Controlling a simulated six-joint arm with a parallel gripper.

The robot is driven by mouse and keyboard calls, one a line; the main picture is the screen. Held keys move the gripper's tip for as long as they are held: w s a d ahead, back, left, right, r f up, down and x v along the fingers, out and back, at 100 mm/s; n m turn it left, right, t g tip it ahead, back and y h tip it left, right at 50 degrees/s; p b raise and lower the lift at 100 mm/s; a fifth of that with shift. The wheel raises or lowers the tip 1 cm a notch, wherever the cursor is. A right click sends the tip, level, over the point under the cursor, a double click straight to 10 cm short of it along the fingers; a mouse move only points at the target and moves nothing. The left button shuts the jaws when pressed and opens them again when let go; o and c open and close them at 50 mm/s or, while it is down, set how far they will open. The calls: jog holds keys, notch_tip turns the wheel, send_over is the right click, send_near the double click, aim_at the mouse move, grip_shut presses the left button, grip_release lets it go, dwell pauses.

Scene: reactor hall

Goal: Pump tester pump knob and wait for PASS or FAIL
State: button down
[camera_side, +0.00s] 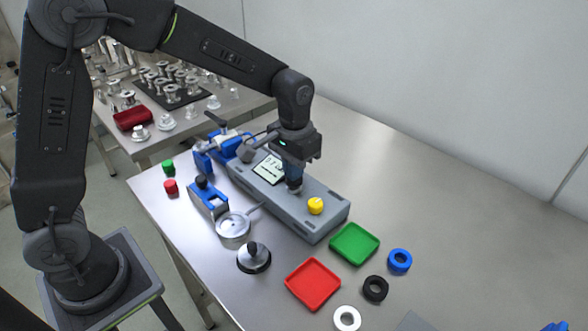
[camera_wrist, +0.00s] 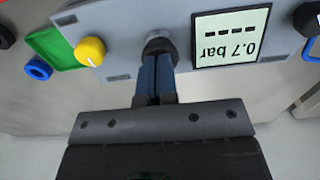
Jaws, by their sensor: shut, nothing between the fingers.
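The grey tester (camera_side: 325,222) lies on the steel table. Its display (camera_wrist: 232,38) appears upside down in the wrist view and reads 0.7 bar with a row of dashes; neither PASS nor FAIL shows. My gripper (camera_side: 294,187) is shut and empty, pointing down over the tester between the display and a yellow knob (camera_side: 315,206). In the wrist view its blue fingertips (camera_wrist: 157,60) are at a dark round pump knob (camera_wrist: 158,43) and seem to touch its top. The fingers hide part of that knob. The yellow knob (camera_wrist: 90,50) stands clear of my fingers.
A green tray (camera_side: 354,244) and a red tray (camera_side: 312,285), both empty, lie near the tester. Blue, black and white rings lie beside them. A metal dish (camera_side: 233,228) and a blue clamp (camera_side: 207,197) stand to the left. The table's right side is mostly clear.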

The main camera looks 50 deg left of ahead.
dwell(0.3)
jog(key=shift+r, duration=2.45)
jog(key=shift+f, duration=0.4)
jog(key=shift+f, duration=0.35)
jog(key=shift+f, duration=0.35)
jog(key=shift+f, duration=1.45)
jog(key=shift+r, duration=2.55)
jog(key=shift+f, duration=0.35)
